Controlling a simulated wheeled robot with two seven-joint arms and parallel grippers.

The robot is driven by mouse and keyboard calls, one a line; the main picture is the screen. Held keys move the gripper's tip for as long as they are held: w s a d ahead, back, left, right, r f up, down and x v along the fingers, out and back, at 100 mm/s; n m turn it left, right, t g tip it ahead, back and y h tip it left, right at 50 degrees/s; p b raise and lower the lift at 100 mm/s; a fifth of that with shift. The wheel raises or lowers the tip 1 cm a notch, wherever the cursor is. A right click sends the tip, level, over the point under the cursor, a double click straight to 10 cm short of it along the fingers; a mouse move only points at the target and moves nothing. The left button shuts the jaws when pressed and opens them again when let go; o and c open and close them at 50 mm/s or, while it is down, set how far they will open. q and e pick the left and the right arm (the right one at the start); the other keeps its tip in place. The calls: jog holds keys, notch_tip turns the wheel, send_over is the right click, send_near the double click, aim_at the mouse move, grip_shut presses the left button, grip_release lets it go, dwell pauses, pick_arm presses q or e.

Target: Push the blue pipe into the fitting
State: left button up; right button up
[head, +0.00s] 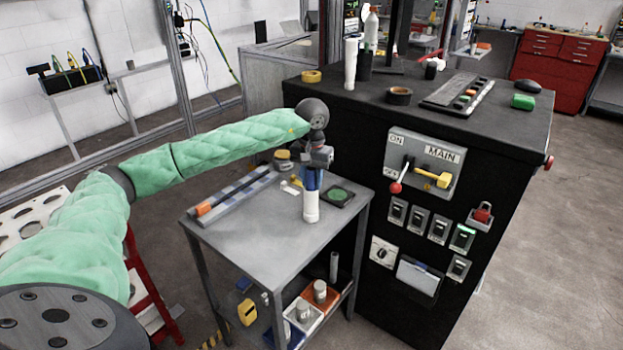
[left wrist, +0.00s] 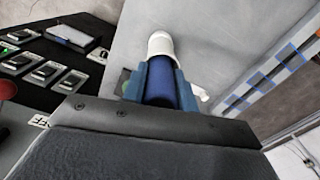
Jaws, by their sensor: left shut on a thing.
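My left gripper (head: 312,168) points down over the small grey table, its fingers closed on the blue pipe (head: 311,182). In the left wrist view the blue pipe (left wrist: 161,84) lies between the two blue fingers. The white fitting (head: 311,208) is upright on the table directly below the pipe. It also shows at the far end of the pipe in the left wrist view (left wrist: 161,43). Pipe and fitting look in line and meeting; I cannot tell how deep the pipe sits. My right gripper is not in view.
The grey table (head: 265,232) also bears a long rail with an orange end (head: 225,197) and a dark pad with a green disc (head: 338,195). A black cabinet (head: 450,290) with switches stands close on the right. Bins (head: 300,318) are on the lower shelf.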

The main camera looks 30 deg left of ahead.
pick_arm(q)
jog(key=o, duration=1)
jog(key=shift+f, duration=0.1)
jog(key=shift+o, duration=0.2)
notch_tip(320, 180, up, 6)
jog(key=shift+r+b, duration=0.15)
jog(key=shift+b, duration=0.7)
jog(key=shift+r, duration=0.75)
jog(key=shift+c, duration=0.2)
